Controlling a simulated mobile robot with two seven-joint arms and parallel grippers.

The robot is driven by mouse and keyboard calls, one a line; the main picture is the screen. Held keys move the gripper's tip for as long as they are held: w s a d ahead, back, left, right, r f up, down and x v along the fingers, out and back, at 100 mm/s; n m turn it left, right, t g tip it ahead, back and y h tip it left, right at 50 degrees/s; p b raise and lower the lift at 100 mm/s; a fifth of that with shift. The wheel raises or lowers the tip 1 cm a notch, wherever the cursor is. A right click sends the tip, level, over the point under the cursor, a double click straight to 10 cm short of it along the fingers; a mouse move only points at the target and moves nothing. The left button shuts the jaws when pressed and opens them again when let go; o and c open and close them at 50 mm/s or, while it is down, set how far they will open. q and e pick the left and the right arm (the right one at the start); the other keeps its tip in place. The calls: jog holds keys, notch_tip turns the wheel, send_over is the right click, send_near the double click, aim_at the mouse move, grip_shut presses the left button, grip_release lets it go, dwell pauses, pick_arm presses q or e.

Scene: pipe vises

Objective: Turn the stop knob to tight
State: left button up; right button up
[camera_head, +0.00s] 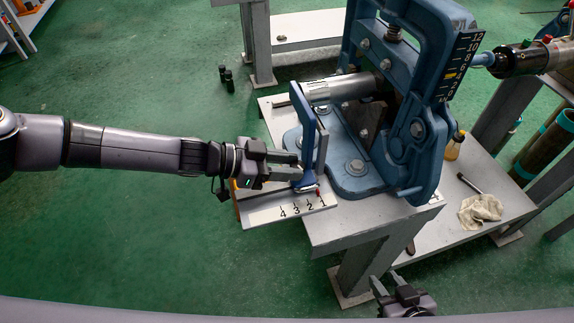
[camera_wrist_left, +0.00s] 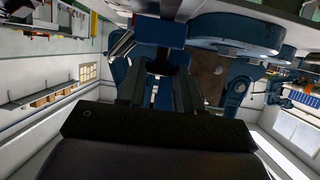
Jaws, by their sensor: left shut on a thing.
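The blue stop knob (camera_head: 304,184) sits low on the blue upright stop plate (camera_head: 306,122), above the numbered scale (camera_head: 290,208) with marks 4 to 1. A small red pointer (camera_head: 318,192) is by the 1. My left gripper (camera_head: 292,172) reaches in from the left and is shut on the knob, whose grip is partly hidden by the fingers. In the left wrist view, both fingers (camera_wrist_left: 160,88) point at blue parts (camera_wrist_left: 160,32), but the knob's outline is dark and unclear. My right gripper (camera_head: 392,287) is at the bottom edge, empty, with its fingers apart.
The large blue vise (camera_head: 420,150) stands on the grey bench, with a metal pipe (camera_head: 340,88) through it towards the stop plate. A lower shelf (camera_head: 440,222) holds a rag (camera_head: 480,210) and a yellow bottle (camera_head: 455,147). Green floor left of the bench is mostly clear.

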pick_arm(q)
jog(key=shift+w+m+g+h, duration=0.15)
jog(key=shift+m+g, duration=0.45)
jog(key=shift+g, duration=0.1)
jog(key=shift+w+m+g+h, duration=0.15)
jog(key=shift+m+g, duration=0.45)
jog(key=shift+g, duration=0.1)
jog(key=shift+r, duration=0.1)
jog(key=o, duration=0.7)
jog(key=shift+v, duration=3.55)
